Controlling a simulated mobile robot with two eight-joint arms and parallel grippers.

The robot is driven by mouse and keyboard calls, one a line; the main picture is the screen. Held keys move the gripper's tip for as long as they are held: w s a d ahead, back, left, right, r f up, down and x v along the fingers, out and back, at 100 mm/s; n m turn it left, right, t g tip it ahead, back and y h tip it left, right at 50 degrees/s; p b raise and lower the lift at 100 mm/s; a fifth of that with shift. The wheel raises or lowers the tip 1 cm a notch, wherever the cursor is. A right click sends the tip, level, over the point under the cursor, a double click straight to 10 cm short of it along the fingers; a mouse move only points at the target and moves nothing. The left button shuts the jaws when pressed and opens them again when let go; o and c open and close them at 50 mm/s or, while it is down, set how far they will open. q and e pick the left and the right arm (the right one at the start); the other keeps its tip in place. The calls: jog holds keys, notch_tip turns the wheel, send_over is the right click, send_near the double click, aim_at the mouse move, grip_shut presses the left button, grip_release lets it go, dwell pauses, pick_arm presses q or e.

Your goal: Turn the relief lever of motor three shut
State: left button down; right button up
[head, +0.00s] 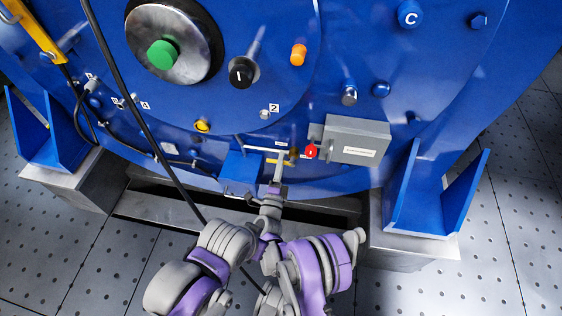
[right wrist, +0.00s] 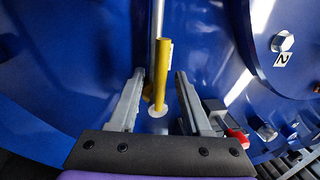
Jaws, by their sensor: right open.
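The relief lever is a yellow bar (right wrist: 161,76) standing between the two fingers of my right gripper (right wrist: 160,74) in the right wrist view. Gaps show on both sides of it, so the fingers are open around it and appear not to grip it. A pale round spot sits at its lower end. In the head view, my right gripper (head: 279,165) reaches to the low front of the blue motor (head: 230,110), and yellow lever parts (head: 288,162) show beside it, partly hidden. My left gripper is not in view.
A red knob (head: 311,150) and a grey box (head: 357,139) are just right of the gripper. A blue block (head: 240,172) is just left. A black cable (head: 140,110) hangs down across the motor front. Blue brackets (head: 432,190) stand on grey plinths.

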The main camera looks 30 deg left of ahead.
jog(key=v, duration=1)
jog(key=shift+s+p, duration=0.25)
jog(key=shift+p, duration=0.05)
jog(key=shift+d+f, duration=0.1)
